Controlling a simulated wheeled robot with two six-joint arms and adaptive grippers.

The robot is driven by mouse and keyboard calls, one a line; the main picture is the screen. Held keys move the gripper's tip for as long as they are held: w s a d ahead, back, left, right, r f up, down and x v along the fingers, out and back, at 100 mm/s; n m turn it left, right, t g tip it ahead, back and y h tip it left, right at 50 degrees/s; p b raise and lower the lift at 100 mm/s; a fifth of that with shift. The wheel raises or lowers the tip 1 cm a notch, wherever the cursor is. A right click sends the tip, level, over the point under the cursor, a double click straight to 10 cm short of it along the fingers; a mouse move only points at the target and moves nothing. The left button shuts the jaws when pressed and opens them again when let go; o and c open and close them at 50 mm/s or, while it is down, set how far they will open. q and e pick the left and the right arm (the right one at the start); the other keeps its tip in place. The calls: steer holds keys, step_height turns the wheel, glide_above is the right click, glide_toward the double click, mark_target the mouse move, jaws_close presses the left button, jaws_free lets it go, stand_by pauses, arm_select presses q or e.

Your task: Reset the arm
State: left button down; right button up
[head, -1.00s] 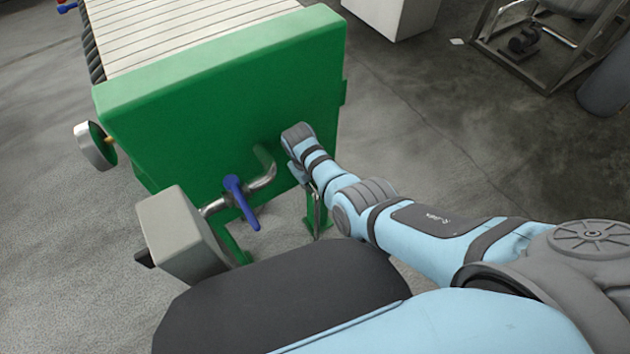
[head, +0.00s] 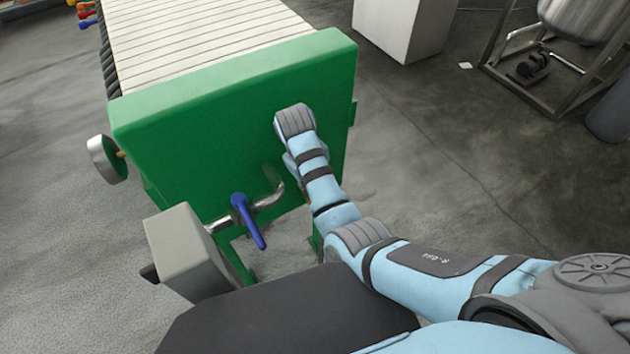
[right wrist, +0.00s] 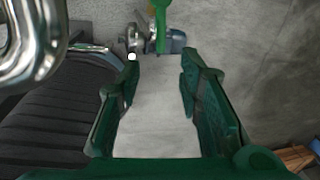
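My right arm (head: 430,265), light blue and grey, comes in from the right in the head view. Its wrist end (head: 296,122) appears in front of the green end panel of a filter-press-like machine, and its fingers are hidden there. In the right wrist view my right gripper (right wrist: 160,85) shows two dark green fingers spread apart, with only pale grey surface visible between them. It is open and holds nothing. My left gripper is not in view.
The green panel (head: 200,120) has a bent metal pipe, a blue valve handle (head: 248,220) and a grey box (head: 185,250) close to my arm. A white block (head: 400,28) and a steel tank frame (head: 550,75) stand farther back. Open floor lies right of the panel.

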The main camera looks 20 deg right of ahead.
stand_by(0.4)
steer(key=s+d+f+n+t, duration=0.1)
steer(key=s+d+f+n, duration=0.3)
steer(key=s+n, duration=0.35)
steer(key=s+d+f+n, duration=0.4)
steer(key=s+n, duration=0.2)
steer(key=n, duration=0.2)
steer(key=s+d+r+n+t+y, duration=0.1)
steer(key=s+r+n, duration=0.1)
steer(key=s+n, duration=0.5)
steer(key=s+d+r+n+t, duration=0.1)
steer(key=s+r+n, duration=0.2)
steer(key=s+n, duration=0.5)
step_height(320, 180, down, 18)
steer(key=d+n+g, duration=0.1)
steer(key=n, duration=0.1)
steer(key=s+d+f+g+p, duration=0.1)
steer(key=s+f, duration=1.2)
steer(key=shift+s+f+g, duration=0.25)
steer(key=shift+s+g, duration=0.05)
steer(key=shift+s, duration=0.05)
